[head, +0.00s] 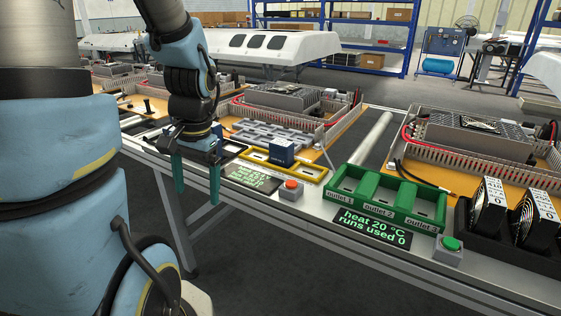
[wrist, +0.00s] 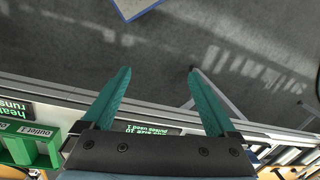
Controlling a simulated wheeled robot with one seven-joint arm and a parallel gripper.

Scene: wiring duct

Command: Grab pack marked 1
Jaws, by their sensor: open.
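My gripper (head: 198,194) hangs open and empty, its teal fingers pointing down at the table's front edge. In the wrist view the open gripper (wrist: 160,72) has only grey floor between its fingertips. A blue block (head: 282,151) stands upright in a yellow tray (head: 309,174), to the right of my gripper. Something dark blue behind my fingers is mostly hidden. Two black fan units (head: 488,209) (head: 536,216) with white labels stand in a black holder at the far right. I cannot read a 1 on any of these.
A green tray (head: 343,197) has slots marked outlet 1, 2 and 3, with a display (head: 374,226) reading heat 20 °C, runs used 0. A red button (head: 291,187) and a green button (head: 451,244) sit along the front edge. Duct boxes (head: 470,140) line the back.

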